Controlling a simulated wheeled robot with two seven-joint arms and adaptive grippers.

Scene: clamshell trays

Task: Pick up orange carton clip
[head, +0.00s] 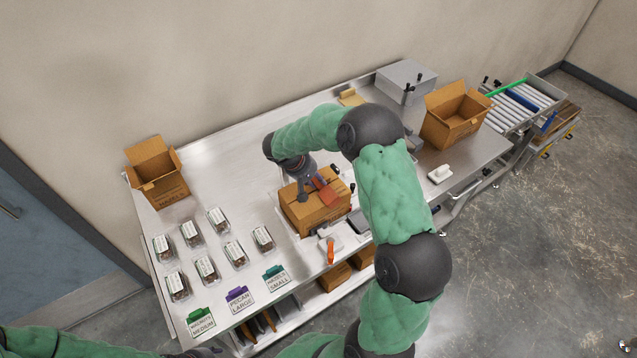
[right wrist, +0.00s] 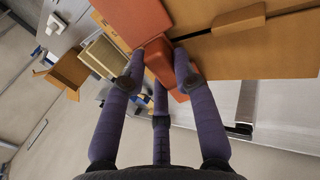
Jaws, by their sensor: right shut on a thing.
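The orange carton clip (right wrist: 158,60) is between the fingers of my right gripper (right wrist: 160,72) in the right wrist view, and the gripper is shut on it. In the head view the clip (head: 326,191) looks red-orange and lies over the top of a closed brown carton (head: 302,216), below my right gripper (head: 313,181). The clip is still at the carton's top; I cannot tell whether it touches it. At the bottom left of the head view, a dark end of my left arm (head: 203,352) shows; its fingers cannot be made out.
Several filled clamshell trays (head: 236,252) stand in rows at the left of the metal table (head: 225,185). Open cartons stand at the far left (head: 160,177) and right (head: 458,118). An orange-handled tool (head: 331,251) lies in front of the closed carton. Coloured label cards line the front edge.

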